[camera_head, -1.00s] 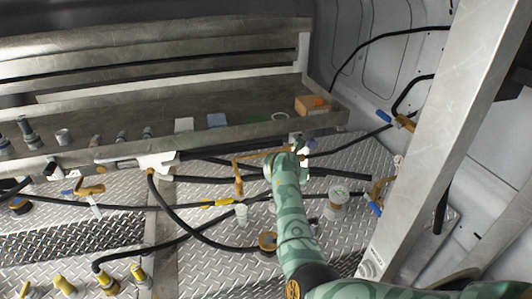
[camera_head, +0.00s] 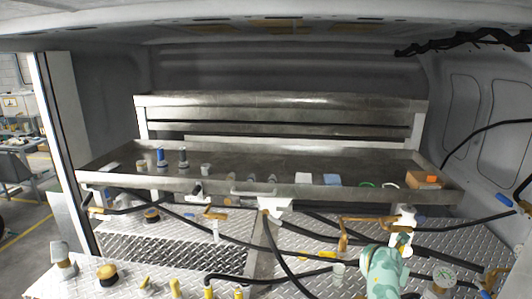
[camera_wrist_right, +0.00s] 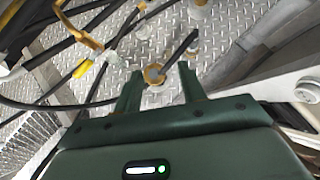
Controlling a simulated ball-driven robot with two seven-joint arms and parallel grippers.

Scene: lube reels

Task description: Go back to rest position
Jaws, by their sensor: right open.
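My right gripper (camera_wrist_right: 159,68) shows in the right wrist view with its two dark green fingers apart and nothing between them. Beyond the fingers are the diamond-plate floor, a yellow-ringed fitting (camera_wrist_right: 153,74) and black hoses. In the head view only a pale green patterned part of my right arm shows at the lower right, in front of the floor; its fingers cannot be made out there. My left arm and gripper are not in view.
A metal tray (camera_head: 270,193) with small bottles and an orange box (camera_head: 423,179) runs across the back. Black hoses (camera_head: 283,247) and yellow-handled valves (camera_head: 345,232) lie close to my right arm. Several yellow fittings stand at the lower left. A workshop shows through the left opening.

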